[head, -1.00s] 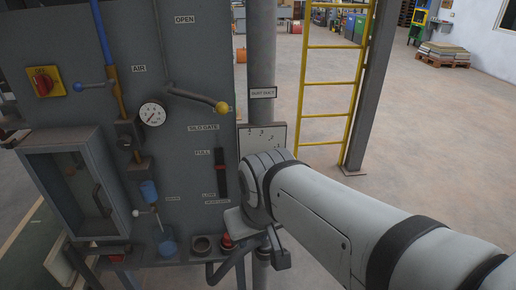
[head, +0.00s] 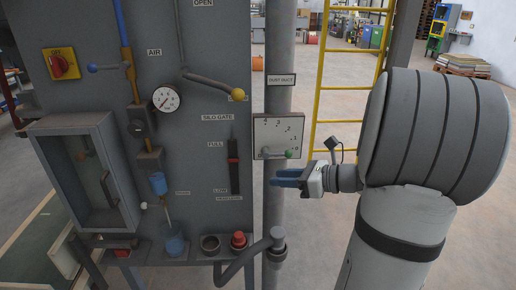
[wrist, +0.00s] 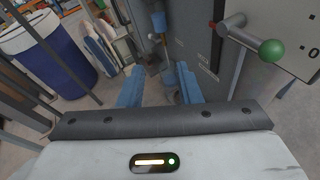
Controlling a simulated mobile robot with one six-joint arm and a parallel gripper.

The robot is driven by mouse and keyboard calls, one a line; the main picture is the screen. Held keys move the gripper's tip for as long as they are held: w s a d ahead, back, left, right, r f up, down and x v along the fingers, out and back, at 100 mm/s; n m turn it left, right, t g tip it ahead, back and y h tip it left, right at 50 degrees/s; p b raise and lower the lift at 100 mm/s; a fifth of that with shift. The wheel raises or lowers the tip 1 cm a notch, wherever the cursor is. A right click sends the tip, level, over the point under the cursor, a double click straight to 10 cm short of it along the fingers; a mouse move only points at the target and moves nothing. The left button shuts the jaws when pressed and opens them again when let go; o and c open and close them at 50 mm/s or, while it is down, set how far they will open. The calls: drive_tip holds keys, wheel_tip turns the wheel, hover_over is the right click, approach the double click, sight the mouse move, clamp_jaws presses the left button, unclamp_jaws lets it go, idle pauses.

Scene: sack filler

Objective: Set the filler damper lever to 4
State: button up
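The damper lever is a short grey arm with a green knob (head: 288,154) on a white numbered plate (head: 278,132), fixed at the grey duct pipe. The lever points right, roughly level, at the plate's lower part; its small digits are hard to read. In the wrist view the green knob (wrist: 271,50) is at upper right, and a "0" mark shows on the plate (wrist: 294,22) beyond it. My gripper (head: 274,178) has blue fingers and is just below the knob, apart from it. In the wrist view my gripper (wrist: 158,72) is open with nothing between its fingers.
The grey panel (head: 200,105) on the left carries a yellow-knobbed lever (head: 238,94), a gauge (head: 166,99) and a red button (head: 239,240). A curved pipe (head: 235,266) joins the duct (head: 280,60) low down. A yellow ladder (head: 320,85) stands behind.

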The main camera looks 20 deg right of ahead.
drive_tip(key=w+d+m+t+h, duration=0.2)
drive_tip(key=d+m+t, duration=0.4)
drive_tip(key=d, duration=0.5)
drive_tip(key=shift+m, duration=0.8)
drive_tip(key=x, duration=0.7)
drive_tip(key=shift+w+f, duration=0.4)
drive_tip(key=shift+w, duration=0.1)
drive_tip(key=shift+c, duration=0.4)
clamp_jaws()
